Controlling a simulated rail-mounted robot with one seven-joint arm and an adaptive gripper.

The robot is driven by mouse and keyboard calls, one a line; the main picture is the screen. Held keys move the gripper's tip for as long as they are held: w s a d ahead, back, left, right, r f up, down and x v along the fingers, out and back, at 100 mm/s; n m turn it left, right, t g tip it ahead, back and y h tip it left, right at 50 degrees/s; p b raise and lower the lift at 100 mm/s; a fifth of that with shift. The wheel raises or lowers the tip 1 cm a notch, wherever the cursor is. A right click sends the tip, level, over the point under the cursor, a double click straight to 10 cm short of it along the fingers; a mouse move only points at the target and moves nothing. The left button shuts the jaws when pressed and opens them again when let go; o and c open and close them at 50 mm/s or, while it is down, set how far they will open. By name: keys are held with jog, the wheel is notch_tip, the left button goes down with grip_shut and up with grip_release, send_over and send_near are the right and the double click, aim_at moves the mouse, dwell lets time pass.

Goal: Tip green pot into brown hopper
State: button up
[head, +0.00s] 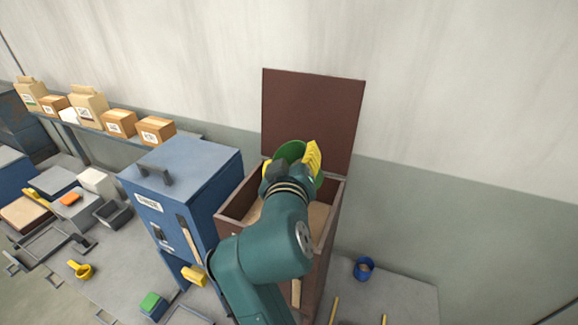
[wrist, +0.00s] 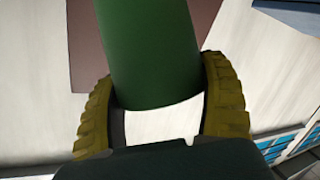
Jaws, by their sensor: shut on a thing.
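The green pot (head: 290,152) is held in my gripper (head: 291,163) over the brown hopper (head: 325,235) in the head view. My gripper's yellow fingers are shut on the pot, and my wrist hides much of it. In the wrist view the green pot (wrist: 150,55) lies between the two yellow fingers (wrist: 160,105). The hopper's lid (head: 312,115) stands open against the wall. Light brown material (head: 318,217) shows inside the hopper. The pot's mouth and contents are hidden, and I cannot tell how far it is tilted.
A blue cabinet (head: 185,180) with a top handle stands directly left of the hopper. A blue cup (head: 363,269) stands on the grey table to the right. A green block (head: 152,305) and a yellow scoop (head: 81,270) lie at the left front. Boxes and bags line the back shelf.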

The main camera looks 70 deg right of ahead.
jog(key=n+h+b, duration=0.1)
jog(key=f+n+h+b, duration=0.1)
jog(key=n, duration=0.1)
jog(key=n+b, duration=0.1)
jog(key=shift+w+a+f+h, duration=0.2)
jog(key=shift+w+a+h, duration=0.1)
jog(key=shift+a+h, duration=0.1)
jog(key=shift+w+a+f+n+t+h+b, duration=0.15)
jog(key=shift+n+t+h+b, duration=0.25)
jog(key=shift+n+b, duration=0.6)
jog(key=shift+w+n+t, duration=0.15)
jog(key=shift+n+t, duration=0.15)
jog(key=shift+n, duration=0.4)
jog(key=shift+r, duration=0.2)
